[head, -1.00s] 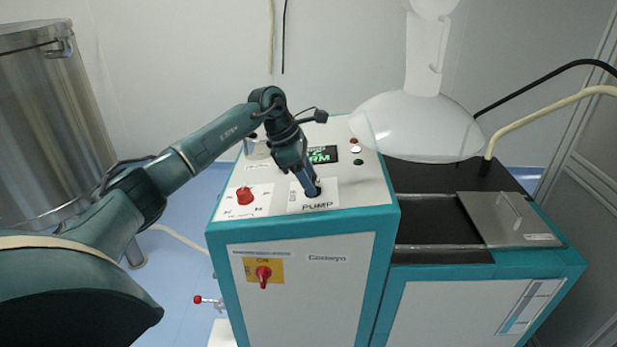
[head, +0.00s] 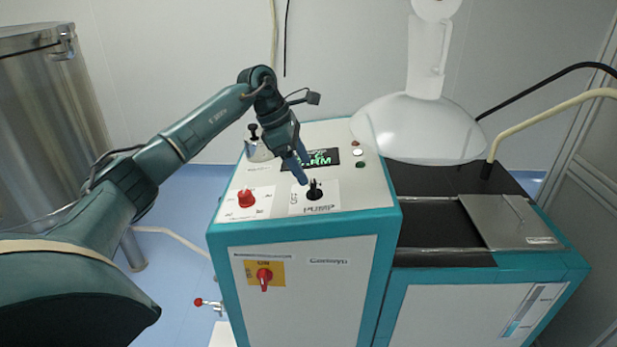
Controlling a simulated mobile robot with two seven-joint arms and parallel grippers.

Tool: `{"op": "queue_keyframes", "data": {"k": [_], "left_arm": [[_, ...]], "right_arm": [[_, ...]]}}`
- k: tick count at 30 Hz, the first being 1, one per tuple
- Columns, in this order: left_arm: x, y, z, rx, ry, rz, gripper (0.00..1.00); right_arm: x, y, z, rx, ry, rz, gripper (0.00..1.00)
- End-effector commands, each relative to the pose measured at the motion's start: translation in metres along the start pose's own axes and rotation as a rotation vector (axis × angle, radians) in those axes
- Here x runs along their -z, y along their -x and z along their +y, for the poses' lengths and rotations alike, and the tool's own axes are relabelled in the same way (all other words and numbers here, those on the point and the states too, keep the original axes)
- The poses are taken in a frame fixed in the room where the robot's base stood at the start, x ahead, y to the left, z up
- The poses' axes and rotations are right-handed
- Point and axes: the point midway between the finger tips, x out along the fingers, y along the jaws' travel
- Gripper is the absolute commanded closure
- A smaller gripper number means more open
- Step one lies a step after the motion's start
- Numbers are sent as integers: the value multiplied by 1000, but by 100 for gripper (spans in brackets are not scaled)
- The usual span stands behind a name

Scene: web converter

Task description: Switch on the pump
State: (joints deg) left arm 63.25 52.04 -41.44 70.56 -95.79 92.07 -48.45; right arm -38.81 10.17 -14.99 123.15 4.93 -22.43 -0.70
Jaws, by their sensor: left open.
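The pump switch (head: 315,191) is a small black knob on a white plate marked PUMP, on the sloped top panel of the teal and white machine (head: 300,290). My left gripper (head: 301,176) is open, just above and to the left of the switch, pointing down at the panel. It appears apart from the switch and holds nothing. The knob is in plain sight. My right gripper is not in view.
A red knob (head: 246,198) sits left of the pump switch, and a black knob (head: 254,133) stands behind it. A lit display (head: 322,158) and small buttons (head: 358,152) lie behind the switch. A white dome (head: 418,130) hangs at the right.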

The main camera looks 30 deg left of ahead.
Motion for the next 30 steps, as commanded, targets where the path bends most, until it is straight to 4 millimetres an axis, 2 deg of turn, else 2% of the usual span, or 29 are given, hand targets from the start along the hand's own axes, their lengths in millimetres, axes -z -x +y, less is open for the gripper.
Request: {"op": "queue_keyframes", "data": {"k": [1, 6, 12, 17, 30], "left_arm": [[0, 14, 1, -5, 0, -1, 31], [0, 50, 1, -4, 0, -1, 31], [0, 77, 0, -1, -1, 0, 31], [0, 84, 0, 0, -1, 0, 31], [0, 84, 0, 0, -1, 1, 31]], "right_arm": [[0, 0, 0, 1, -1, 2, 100], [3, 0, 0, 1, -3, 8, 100], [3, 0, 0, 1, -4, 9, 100], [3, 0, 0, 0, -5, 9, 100], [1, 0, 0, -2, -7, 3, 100]]}}
